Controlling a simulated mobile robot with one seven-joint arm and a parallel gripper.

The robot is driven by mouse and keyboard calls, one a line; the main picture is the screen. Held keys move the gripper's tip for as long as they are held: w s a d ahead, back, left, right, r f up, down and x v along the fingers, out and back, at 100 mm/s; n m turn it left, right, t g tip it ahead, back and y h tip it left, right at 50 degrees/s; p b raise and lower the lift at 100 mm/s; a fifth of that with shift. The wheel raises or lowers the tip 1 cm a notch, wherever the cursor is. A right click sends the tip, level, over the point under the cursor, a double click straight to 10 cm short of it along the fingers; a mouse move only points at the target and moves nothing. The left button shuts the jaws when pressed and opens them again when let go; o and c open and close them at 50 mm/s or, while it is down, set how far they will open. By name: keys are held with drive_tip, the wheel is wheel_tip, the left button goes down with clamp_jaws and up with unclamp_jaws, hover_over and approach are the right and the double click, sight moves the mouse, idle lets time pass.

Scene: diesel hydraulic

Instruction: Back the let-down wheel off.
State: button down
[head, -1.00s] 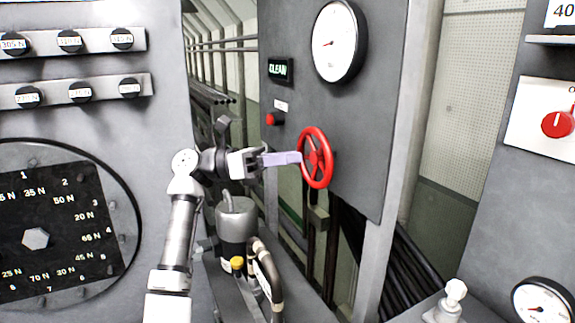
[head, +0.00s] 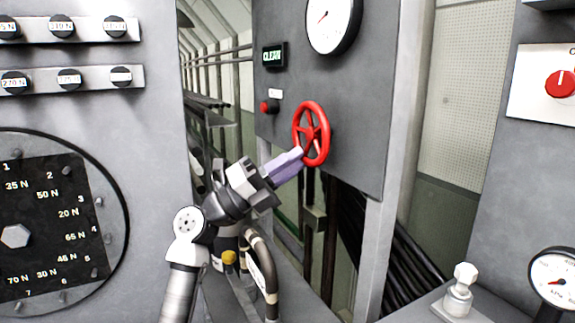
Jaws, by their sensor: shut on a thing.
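The red let-down wheel (head: 324,140) is mounted on a grey upright panel in the middle of the head view. It is a spoked handwheel seen at an angle. My gripper (head: 298,156) reaches it from the lower left, with its lilac fingers shut on the wheel's left lower rim. The fingers slant up to the right. They hide the small part of the rim between them.
Above the wheel is a round white gauge (head: 331,22). A lit "CLEAN" sign (head: 273,55) and a red button (head: 268,107) are to its left. A large round dial plate (head: 50,215) stands at left. A yellow-capped canister and hoses (head: 262,262) are below my arm.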

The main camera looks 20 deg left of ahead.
drive_tip(key=shift+s+d+f+n+t+y, duration=0.15)
drive_tip(key=shift+n+t+y, duration=0.1)
drive_tip(key=shift+n+t, duration=0.3)
drive_tip(key=shift+s+d+r+n+t+y, duration=0.1)
drive_tip(key=shift+d+n+t+y, duration=0.1)
drive_tip(key=shift+n+t, duration=0.35)
drive_tip(key=shift+s+d+f+n+t+y, duration=0.15)
drive_tip(key=shift+n+t+y, duration=0.15)
drive_tip(key=shift+n, duration=0.4)
drive_tip(key=shift+r+n, duration=0.15)
drive_tip(key=shift+n, duration=0.15)
drive_tip(key=c, duration=1.4)
unclamp_jaws()
drive_tip(key=shift+d, duration=0.1)
drive_tip(key=shift+o, duration=0.2)
drive_tip(key=s+a+b, duration=0.2)
drive_tip(key=s+a, duration=0.6)
drive_tip(key=a, duration=0.2)
drive_tip(key=shift+a+f, duration=0.15)
drive_tip(key=shift+f, duration=0.2)
